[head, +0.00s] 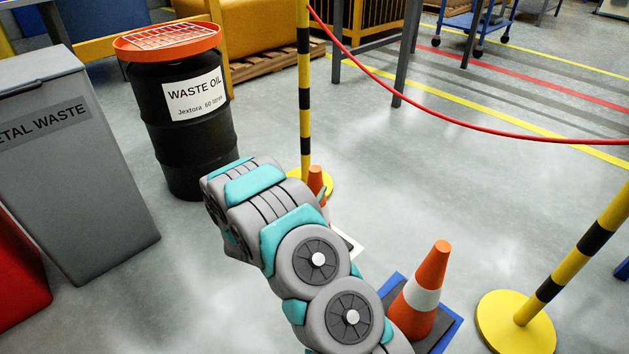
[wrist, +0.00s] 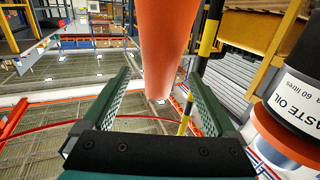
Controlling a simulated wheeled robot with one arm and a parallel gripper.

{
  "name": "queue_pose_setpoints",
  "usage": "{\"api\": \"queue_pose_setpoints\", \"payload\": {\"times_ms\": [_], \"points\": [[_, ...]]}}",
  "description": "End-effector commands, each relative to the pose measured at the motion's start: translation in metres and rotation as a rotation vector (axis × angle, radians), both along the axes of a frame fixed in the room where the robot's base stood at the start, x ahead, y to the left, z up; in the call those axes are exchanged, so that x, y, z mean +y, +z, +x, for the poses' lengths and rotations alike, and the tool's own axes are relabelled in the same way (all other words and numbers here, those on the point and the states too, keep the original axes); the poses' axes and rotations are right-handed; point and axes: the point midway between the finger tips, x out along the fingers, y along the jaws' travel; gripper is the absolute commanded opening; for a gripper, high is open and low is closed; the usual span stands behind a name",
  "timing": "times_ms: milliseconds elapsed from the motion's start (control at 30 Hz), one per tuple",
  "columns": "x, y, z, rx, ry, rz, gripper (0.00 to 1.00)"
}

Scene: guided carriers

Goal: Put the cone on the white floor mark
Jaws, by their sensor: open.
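One orange cone (head: 316,181) with a white band stands partly hidden behind my arm. A white floor mark (head: 357,251) shows a corner beside my arm, with a dark patch like a cone base on it. In the wrist view the orange cone (wrist: 168,45) rises between the two fingers of my gripper (wrist: 159,78), which is open with gaps at the sides. My gripper is mostly hidden by my arm in the head view. A second orange and white cone (head: 432,270) stands upright on a dark base over a blue floor mark (head: 447,338).
A black waste oil drum (head: 172,130) and a grey metal waste bin (head: 90,190) stand at left. Yellow and black posts stand behind (head: 305,100) and at right (head: 575,262). A red rope (head: 430,112) hangs at the back. Floor right of the arm is partly clear.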

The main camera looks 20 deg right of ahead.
Motion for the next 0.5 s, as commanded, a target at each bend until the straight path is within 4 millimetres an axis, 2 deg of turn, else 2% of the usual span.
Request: {"api": "queue_pose_setpoints", "payload": {"times_ms": [33,200,500], "points": [[0.008,0.000,-0.005,0.001,0.004,0.000,0.92],[0.022,0.000,-0.018,0.001,0.002,0.004,0.92],[0.030,0.000,-0.027,0.001,0.002,0.004,0.92]]}}
